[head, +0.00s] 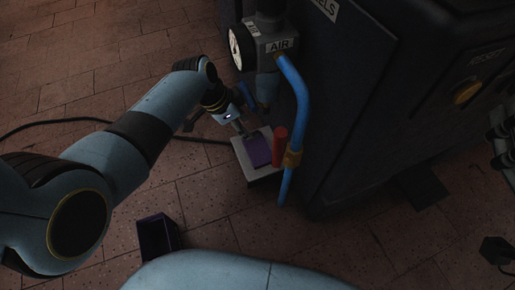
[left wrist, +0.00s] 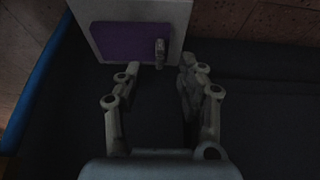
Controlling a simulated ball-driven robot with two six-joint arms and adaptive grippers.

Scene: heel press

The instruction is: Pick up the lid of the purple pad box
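A flat purple lid (head: 258,152) lies on a pale grey block (head: 245,162) beside the dark machine. In the left wrist view the purple lid (left wrist: 128,42) has a small grey upright handle (left wrist: 160,52) near its right side. A dark purple open-topped box (head: 157,238) stands on the floor nearer to me. My left gripper (head: 238,127) is at the lid's far-left side. In the left wrist view its fingers (left wrist: 159,69) are apart and empty, with the handle between their tips in the picture. My right gripper (head: 503,140) shows only partly at the right edge.
A red cylinder (head: 280,146) stands right beside the lid. The dark machine (head: 400,100) fills the right. A black cable (head: 60,121) crosses the tiled floor.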

